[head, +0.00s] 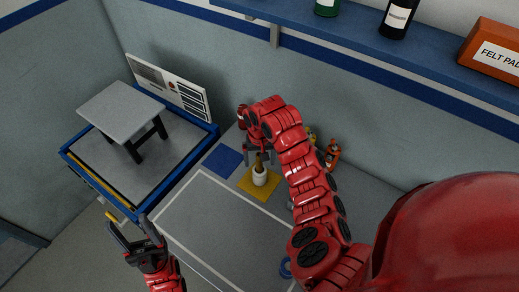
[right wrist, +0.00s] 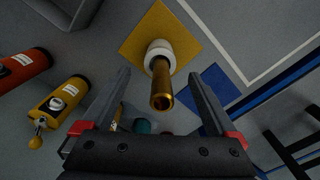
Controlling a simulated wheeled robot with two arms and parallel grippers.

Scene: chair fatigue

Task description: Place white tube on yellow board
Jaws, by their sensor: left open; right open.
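The white tube (head: 260,179) stands upright on the yellow board (head: 246,184), with a brass-coloured rod rising from its top. In the right wrist view the white tube (right wrist: 159,48) shows as a ring around the brass rod (right wrist: 161,88), on the yellow board (right wrist: 133,44). My right gripper (head: 260,157) is above the tube, open, with a finger on each side of the rod and visible gaps. My left gripper (head: 137,236) is open and empty at the lower left, away from the tube.
A blue square (head: 222,160) lies left of the yellow board. A blue-edged platform (head: 160,165) with a small grey stool (head: 121,111) stands at left. The outlined grey area (head: 215,228) in front is clear.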

